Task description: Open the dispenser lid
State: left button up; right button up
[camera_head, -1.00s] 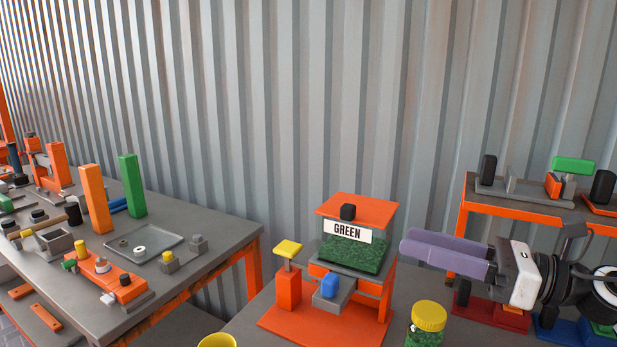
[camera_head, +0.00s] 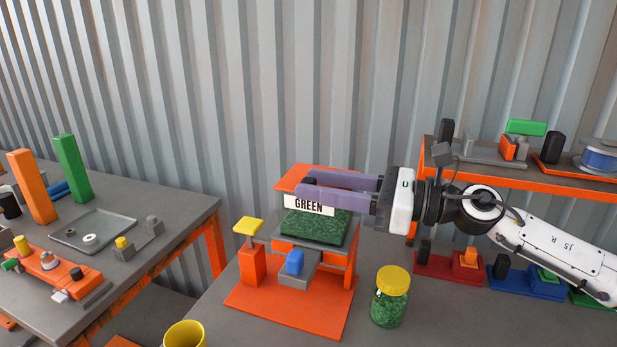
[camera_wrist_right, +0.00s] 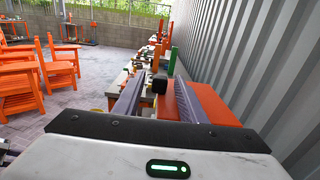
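The dispenser stands on the near table with a GREEN label (camera_head: 308,206) and green granules (camera_head: 316,226) inside. Its flat orange lid (camera_head: 292,173) lies closed on top. The lid's black knob (camera_wrist_right: 159,83) shows between the fingers in the right wrist view; the fingers hide it in the head view. My right gripper (camera_head: 306,185) is open, with its purple fingers stretched level over the lid from the right. The knob does not appear gripped. My left gripper is not in view.
A green-filled jar with a yellow lid (camera_head: 390,297) stands right of the dispenser, below my right arm. A yellow cup (camera_head: 185,335) is at the front left. An orange-edged shelf (camera_head: 520,172) with parts stands behind my right arm. Another workbench (camera_head: 180,205) is at left.

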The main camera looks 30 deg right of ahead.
jog(key=shift+p+x, duration=0.45)
jog(key=shift+x, duration=0.7)
grip_shut()
